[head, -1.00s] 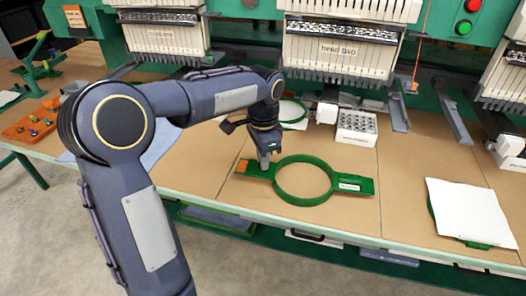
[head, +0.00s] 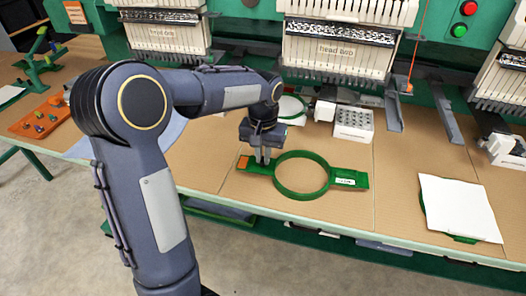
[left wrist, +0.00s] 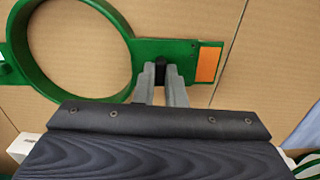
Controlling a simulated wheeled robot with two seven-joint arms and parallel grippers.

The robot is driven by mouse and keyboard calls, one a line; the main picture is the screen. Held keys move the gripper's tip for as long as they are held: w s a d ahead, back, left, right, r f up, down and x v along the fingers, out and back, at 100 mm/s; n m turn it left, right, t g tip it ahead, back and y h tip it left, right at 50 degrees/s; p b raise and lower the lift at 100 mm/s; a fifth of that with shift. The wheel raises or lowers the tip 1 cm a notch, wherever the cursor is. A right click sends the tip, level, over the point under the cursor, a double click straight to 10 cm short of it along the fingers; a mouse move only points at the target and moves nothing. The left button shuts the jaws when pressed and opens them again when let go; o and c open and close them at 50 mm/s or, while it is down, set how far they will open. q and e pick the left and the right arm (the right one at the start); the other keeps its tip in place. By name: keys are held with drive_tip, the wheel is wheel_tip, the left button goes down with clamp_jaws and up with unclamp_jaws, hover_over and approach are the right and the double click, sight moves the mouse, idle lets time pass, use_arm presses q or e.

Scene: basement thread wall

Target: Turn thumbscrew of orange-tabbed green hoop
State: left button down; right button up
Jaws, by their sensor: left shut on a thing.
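The green hoop (head: 276,183) lies flat on the brown table, with an orange tab (head: 243,162) at its left end and a white label on its right arm. In the left wrist view the hoop's ring (left wrist: 127,80) is at the upper left and the orange tab (left wrist: 208,64) at the right. My left gripper (head: 263,160) points down at the arm between ring and tab. In the left wrist view its fingers (left wrist: 160,76) are closed on a small black thumbscrew (left wrist: 160,70), partly hidden between them. My right gripper is not in view.
A white cloth on a green hoop (head: 460,207) lies at the right. A white block with holes (head: 354,124) and another green hoop (head: 291,108) stand behind. An orange tray (head: 38,120) is at the left. The embroidery heads overhang the table's back.

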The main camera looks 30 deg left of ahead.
sight(263, 159)
use_arm(q)
drive_tip(key=n+p, duration=0.1)
drive_tip(key=n, duration=0.3)
drive_tip(key=shift+n, duration=0.6)
idle(1.1)
drive_tip(key=c, duration=1.5)
unclamp_jaws()
drive_tip(key=shift+r+p, duration=0.6)
drive_tip(key=shift+r, duration=3.35)
